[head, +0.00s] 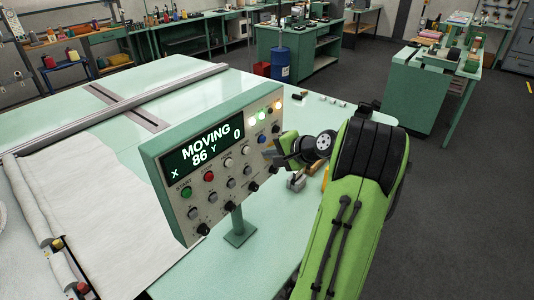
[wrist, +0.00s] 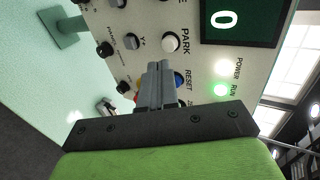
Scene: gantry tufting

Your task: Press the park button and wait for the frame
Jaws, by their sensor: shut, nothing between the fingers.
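The control panel (head: 222,205) stands on a post at the table, and its screen (head: 203,147) reads MOVING, X 86, Y 0. The white PARK button (wrist: 171,42) shows in the wrist view, with the blue RESET button (wrist: 180,78) beside it. My gripper (wrist: 159,68) is shut and empty. Its tips are in front of the panel, close to PARK and partly over RESET; I cannot tell whether they touch. In the head view my gripper (head: 271,154) is at the panel's right side. The gantry frame (head: 160,95) spans the table behind the panel.
White cloth (head: 110,215) covers the table's left part. Knobs (wrist: 104,49) and other buttons crowd the panel. Small items (head: 335,101) lie on the table behind my arm. Open floor (head: 480,200) is at right.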

